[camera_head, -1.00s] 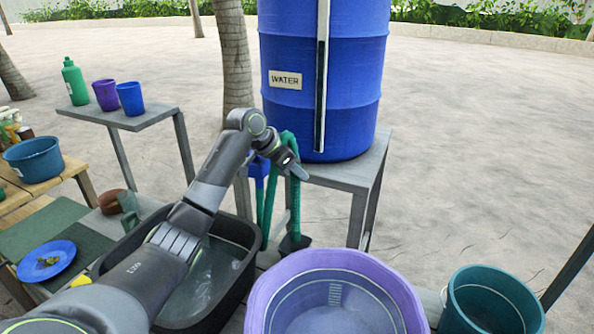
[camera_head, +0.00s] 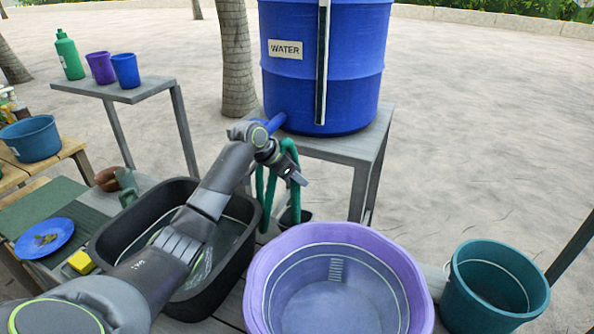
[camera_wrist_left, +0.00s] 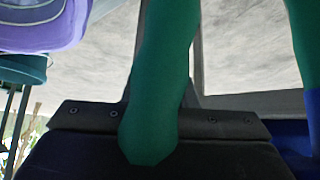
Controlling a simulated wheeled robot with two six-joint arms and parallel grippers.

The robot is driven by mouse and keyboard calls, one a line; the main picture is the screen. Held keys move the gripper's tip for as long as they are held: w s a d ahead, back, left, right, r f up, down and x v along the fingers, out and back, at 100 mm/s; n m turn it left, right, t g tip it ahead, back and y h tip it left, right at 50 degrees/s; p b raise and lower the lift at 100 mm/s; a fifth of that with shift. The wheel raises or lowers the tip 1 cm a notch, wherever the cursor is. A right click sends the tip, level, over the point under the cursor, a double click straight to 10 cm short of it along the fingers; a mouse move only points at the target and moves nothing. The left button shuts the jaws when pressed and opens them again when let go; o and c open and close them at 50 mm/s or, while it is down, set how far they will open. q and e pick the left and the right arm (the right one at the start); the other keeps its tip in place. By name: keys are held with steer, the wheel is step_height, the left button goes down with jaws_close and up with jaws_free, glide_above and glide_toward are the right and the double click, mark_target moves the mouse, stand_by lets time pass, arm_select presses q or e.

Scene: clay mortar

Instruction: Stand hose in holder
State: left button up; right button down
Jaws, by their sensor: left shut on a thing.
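The green hose (camera_head: 293,197) hangs in a bend beside the water barrel's stand, and its lower part meets a small dark holder (camera_head: 303,217). I cannot tell whether its end is inside the holder or behind the rim. My left gripper (camera_head: 292,174) is shut on the hose near its upper bend, above the holder. In the left wrist view, the hose (camera_wrist_left: 160,90) crosses the dark jaw, and a second green length shows at the right with a blue part (camera_wrist_left: 300,137). My right gripper is not in view.
The blue water barrel (camera_head: 345,95) stands on a grey stand (camera_head: 355,150) behind the hose. A purple tub (camera_head: 262,270), a black basin (camera_head: 112,232) and a teal bucket (camera_head: 456,300) surround the arm. Open sand lies to the right.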

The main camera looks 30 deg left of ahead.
arm_select(q)
steer(key=shift+f, duration=0.15)
steer(key=o, duration=1.8)
steer(key=shift+c, duration=0.2)
steer(key=w+r+p+v, duration=0.1)
steer(key=p+v, duration=0.9)
steer(key=p, duration=0.1)
steer(key=shift+s+d+r+p, duration=0.2)
steer(key=shift+s+r+p, duration=0.05)
steer(key=shift+p, duration=0.05)
